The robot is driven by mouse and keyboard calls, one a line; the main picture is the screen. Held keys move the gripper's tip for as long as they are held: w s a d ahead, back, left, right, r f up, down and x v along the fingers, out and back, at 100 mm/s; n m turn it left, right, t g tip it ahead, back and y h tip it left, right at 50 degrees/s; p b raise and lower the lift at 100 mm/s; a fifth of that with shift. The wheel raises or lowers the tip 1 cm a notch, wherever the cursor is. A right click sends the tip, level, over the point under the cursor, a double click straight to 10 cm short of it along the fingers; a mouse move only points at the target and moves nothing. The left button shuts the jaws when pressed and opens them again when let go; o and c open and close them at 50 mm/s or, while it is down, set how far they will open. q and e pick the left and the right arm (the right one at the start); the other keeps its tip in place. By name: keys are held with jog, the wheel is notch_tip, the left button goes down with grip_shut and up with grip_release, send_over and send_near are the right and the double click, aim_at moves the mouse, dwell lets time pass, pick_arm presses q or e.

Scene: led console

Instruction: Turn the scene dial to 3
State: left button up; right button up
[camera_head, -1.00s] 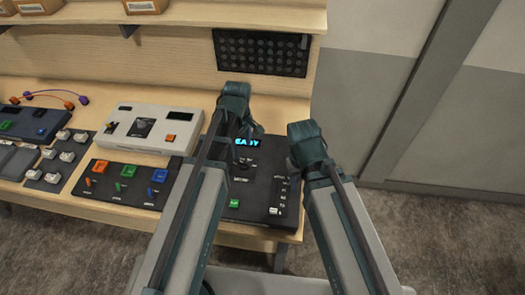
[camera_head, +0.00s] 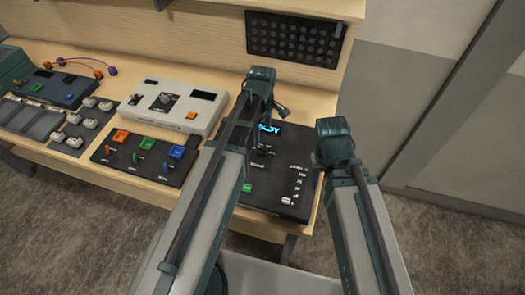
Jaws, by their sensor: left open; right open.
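The black console panel (camera_head: 272,192) lies at the right end of the bench. Its lit cyan display (camera_head: 277,129) is partly covered by my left gripper. The dial (camera_head: 259,152) is a small dark shape below the display, mostly hidden by the gripper; its setting cannot be read. My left gripper (camera_head: 265,138) is open and points down over the panel, close to the dial; contact cannot be told. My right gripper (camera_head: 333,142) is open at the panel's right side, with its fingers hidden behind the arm.
The panel also has a green button (camera_head: 247,188) and a column of small marks (camera_head: 297,186). A panel with coloured switches (camera_head: 146,160), a white console (camera_head: 168,103) and a dark box (camera_head: 57,87) stand to the left. A perforated plate (camera_head: 294,38) is on the back board.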

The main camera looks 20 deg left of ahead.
aim_at(262, 149)
pick_arm(q)
notch_tip(262, 149, down, 9)
jog(key=b, duration=0.8)
jog(key=shift+f, duration=0.15)
pick_arm(e)
notch_tip(262, 149, down, 9)
jog(key=shift+f, duration=0.15)
pick_arm(q)
grip_shut()
